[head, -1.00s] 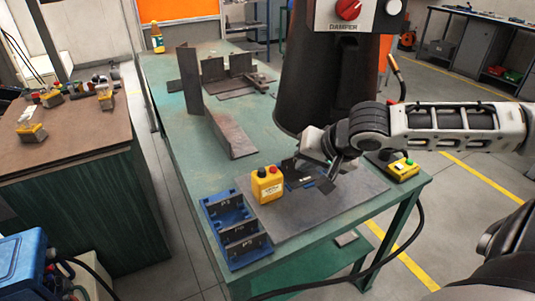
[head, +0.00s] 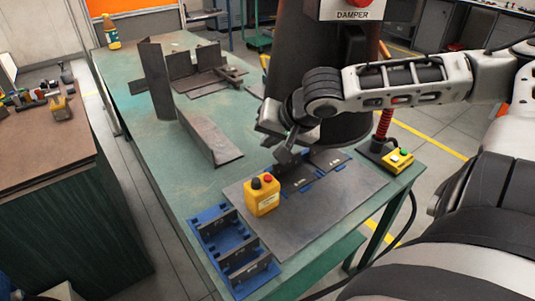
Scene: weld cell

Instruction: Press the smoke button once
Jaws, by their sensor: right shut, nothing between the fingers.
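A yellow button box (head: 262,199) with one black and one red button on top stands on the grey plate near the front of the green table. A second yellow button box (head: 398,161) with a green and a pale button sits at the table's right corner. Their labels are too small to read, so I cannot tell which is the smoke button. My right gripper (head: 285,156) is shut and empty, pointing down just behind the first box's buttons, apparently above the dark parts there. My left gripper is out of view.
A blue tray (head: 208,216) with dark slotted plates lies left of the first box. A large dark hood (head: 300,60) marked DAMPER rises behind my gripper. Welded steel angles (head: 212,138) stand on the table (head: 150,118). A brown bench (head: 45,140) is at left.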

